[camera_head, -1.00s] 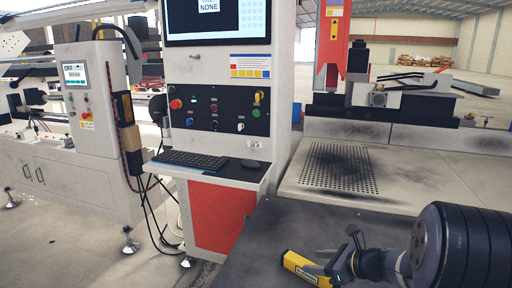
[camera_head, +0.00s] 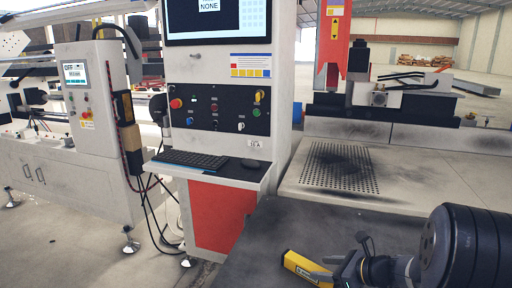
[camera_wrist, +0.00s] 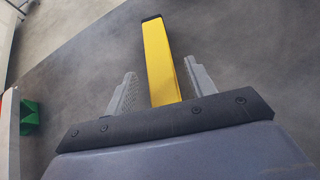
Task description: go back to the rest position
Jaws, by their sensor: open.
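My gripper (camera_head: 340,262) is at the lower right of the head view, above the dark grey surface (camera_head: 290,228). In the wrist view its two grey fingers (camera_wrist: 161,72) stand apart, with gaps on both sides of a yellow bar. The yellow bar (camera_head: 304,266) with a dark end lies at the gripper's tip in the head view. It also shows in the wrist view (camera_wrist: 160,50), running away between the fingers. Its near end is hidden by the gripper body. I cannot tell how far the fingers are above it.
A control cabinet with a keyboard (camera_head: 190,159) and a red lower panel (camera_head: 218,215) stands left of the surface. A pale table with a perforated plate (camera_head: 340,167) lies behind my arm. A green object (camera_wrist: 29,117) shows at the wrist view's left.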

